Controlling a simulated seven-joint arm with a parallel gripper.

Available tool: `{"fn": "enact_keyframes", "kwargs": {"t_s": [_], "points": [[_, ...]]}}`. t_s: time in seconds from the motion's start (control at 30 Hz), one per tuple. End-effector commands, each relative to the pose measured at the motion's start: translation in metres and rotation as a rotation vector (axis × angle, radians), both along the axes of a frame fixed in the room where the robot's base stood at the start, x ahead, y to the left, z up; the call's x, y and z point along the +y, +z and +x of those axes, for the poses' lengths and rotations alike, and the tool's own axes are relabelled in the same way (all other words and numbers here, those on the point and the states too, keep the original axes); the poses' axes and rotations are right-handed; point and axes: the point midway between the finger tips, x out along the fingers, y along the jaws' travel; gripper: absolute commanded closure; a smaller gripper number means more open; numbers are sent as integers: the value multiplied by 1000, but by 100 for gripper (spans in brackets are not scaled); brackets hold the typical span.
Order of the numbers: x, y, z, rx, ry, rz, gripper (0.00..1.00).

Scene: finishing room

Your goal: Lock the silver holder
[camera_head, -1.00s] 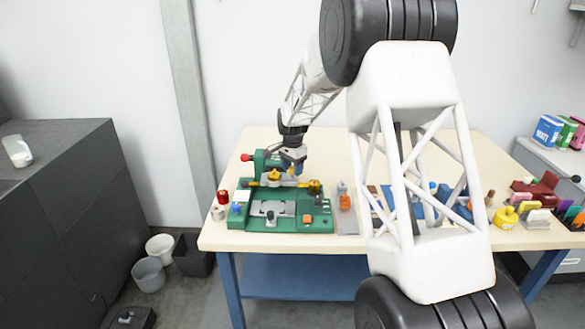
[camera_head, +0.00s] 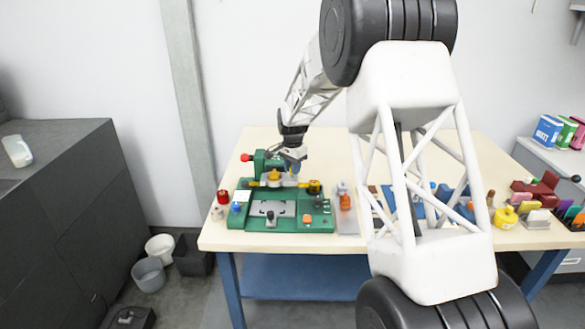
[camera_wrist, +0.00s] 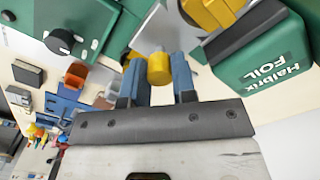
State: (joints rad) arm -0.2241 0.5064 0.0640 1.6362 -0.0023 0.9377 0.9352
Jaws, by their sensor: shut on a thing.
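The green machine (camera_head: 245,218), marked "Halbrix FOIL" in the wrist view (camera_wrist: 262,62), stands at the left of the table. My gripper (camera_wrist: 158,82) has its two blue fingers on either side of a yellow cylindrical knob (camera_wrist: 159,68) and is shut on it. In the head view my gripper (camera_head: 291,168) is at the upper part of the machine, with its fingertips hard to make out. A silver-grey part (camera_wrist: 160,28) shows behind the knob in the wrist view; I cannot tell for sure whether it is the silver holder.
A yellow part (camera_wrist: 208,12) of the machine is close beside my gripper. A grey plate with a black knob (camera_head: 271,214) lies on the machine's front base. An orange block (camera_head: 346,202) and other small items stand to the right. Bins (camera_head: 149,274) are on the floor.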

Motion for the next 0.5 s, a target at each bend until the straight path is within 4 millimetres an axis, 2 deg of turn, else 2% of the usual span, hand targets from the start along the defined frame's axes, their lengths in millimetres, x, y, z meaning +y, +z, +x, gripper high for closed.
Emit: {"fn": "enact_keyframes", "kwargs": {"t_s": [0.5], "points": [[0, 1, 0, -1, 394, 0, 99]]}}
